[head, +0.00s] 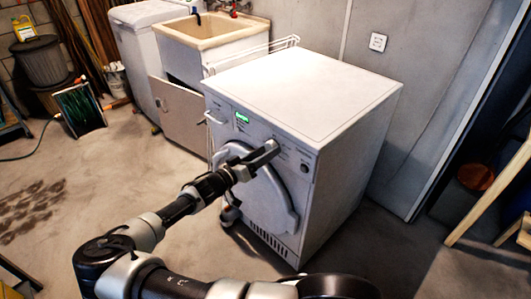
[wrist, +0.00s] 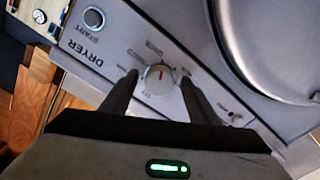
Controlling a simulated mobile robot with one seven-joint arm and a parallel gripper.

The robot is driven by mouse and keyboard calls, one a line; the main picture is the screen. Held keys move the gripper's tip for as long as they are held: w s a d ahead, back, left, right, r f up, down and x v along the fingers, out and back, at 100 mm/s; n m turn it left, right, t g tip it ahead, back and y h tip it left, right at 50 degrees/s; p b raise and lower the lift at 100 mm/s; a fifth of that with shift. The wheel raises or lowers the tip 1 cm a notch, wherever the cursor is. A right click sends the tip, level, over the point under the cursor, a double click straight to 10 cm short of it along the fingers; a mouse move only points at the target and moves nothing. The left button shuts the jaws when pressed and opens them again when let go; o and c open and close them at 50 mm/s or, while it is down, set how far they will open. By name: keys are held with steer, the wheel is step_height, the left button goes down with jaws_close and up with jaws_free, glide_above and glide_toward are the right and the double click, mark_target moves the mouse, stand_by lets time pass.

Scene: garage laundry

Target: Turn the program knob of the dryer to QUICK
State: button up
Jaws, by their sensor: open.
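The white dryer (head: 310,85) stands in the middle of the head view, its control panel facing me. In the wrist view its program knob (wrist: 160,79) is a pale round dial with a red-orange pointer mark toward the top of the picture. Small labels ring the knob, too blurred to read surely. My gripper (wrist: 159,81) is open, one dark finger on each side of the knob; whether they touch it I cannot tell. In the head view my gripper (head: 272,148) is at the panel and hides the knob.
The panel has a START button (wrist: 93,18), a lit green display (head: 242,117) and the round door (head: 262,195) below. A utility sink (head: 210,35) and a cabinet door (head: 178,115) stand left. The floor in front is mostly clear.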

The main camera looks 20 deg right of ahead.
steer(key=p+v, duration=0.1)
steer(key=v, duration=1.6)
steer(key=shift+p, duration=0.35)
steer(key=shift+s+r, duration=0.1)
